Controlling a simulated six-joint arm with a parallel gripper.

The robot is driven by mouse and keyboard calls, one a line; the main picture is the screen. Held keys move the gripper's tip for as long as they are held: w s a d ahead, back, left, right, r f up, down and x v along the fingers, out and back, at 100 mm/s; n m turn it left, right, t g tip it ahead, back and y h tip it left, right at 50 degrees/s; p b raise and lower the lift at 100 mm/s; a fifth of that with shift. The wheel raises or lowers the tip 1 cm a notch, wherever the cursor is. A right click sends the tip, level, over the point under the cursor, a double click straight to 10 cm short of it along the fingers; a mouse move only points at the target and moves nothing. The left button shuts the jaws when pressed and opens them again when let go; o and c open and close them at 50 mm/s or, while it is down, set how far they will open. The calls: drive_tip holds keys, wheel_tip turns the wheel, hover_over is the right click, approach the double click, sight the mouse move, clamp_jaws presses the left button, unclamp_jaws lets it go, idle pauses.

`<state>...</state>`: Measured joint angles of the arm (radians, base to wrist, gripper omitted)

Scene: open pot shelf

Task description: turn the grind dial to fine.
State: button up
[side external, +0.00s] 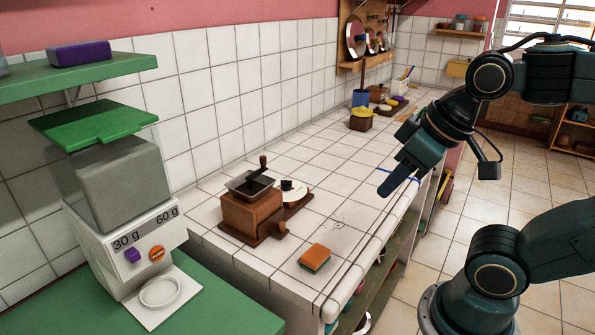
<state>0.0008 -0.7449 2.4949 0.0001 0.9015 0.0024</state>
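A wooden hand grinder (251,212) with a dark metal hopper and a crank stands on the white tiled counter. Just behind it to the right, a round white disc with a black knob (293,190) sits on a wooden board; it looks like the grind dial. Its markings are too small to read, so I cannot tell its setting. My gripper (388,188) hangs above the counter's right edge, well to the right of the disc and apart from it. Its fingers overlap in this view, so I cannot tell whether they are open. I see nothing held.
An orange and green sponge (314,258) lies near the counter's front edge, with dark crumbs behind it. A white dispenser (128,235) marked 30 g and 60 g stands at left under a green shelf (85,72). Counter between disc and gripper is mostly clear.

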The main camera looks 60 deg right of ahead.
drive_tip(key=o, duration=0.4)
drive_tip(key=shift+w+r, duration=0.15)
drive_tip(key=shift+w, duration=0.1)
drive_tip(key=shift+c, duration=0.2)
drive_tip(key=shift+o, duration=0.3)
drive_tip(key=shift+w+d+r, duration=0.1)
drive_tip(key=shift+w+r, duration=0.15)
drive_tip(key=shift+w, duration=0.05)
drive_tip(key=w+d+r+m+g, duration=0.2)
drive_tip(key=w+r+m, duration=0.15)
drive_tip(key=w, duration=0.55)
drive_tip(key=m+g, duration=0.4)
drive_tip(key=m, duration=0.2)
hover_over(286, 185)
wheel_tip(286, 185, down, 10)
drive_tip(key=shift+w+d+f+m, duration=0.15)
drive_tip(key=shift+d+f+m, duration=0.1)
drive_tip(key=shift+f, duration=0.1)
wheel_tip(286, 185, down, 14)
drive_tip(key=shift+r, duration=0.2)
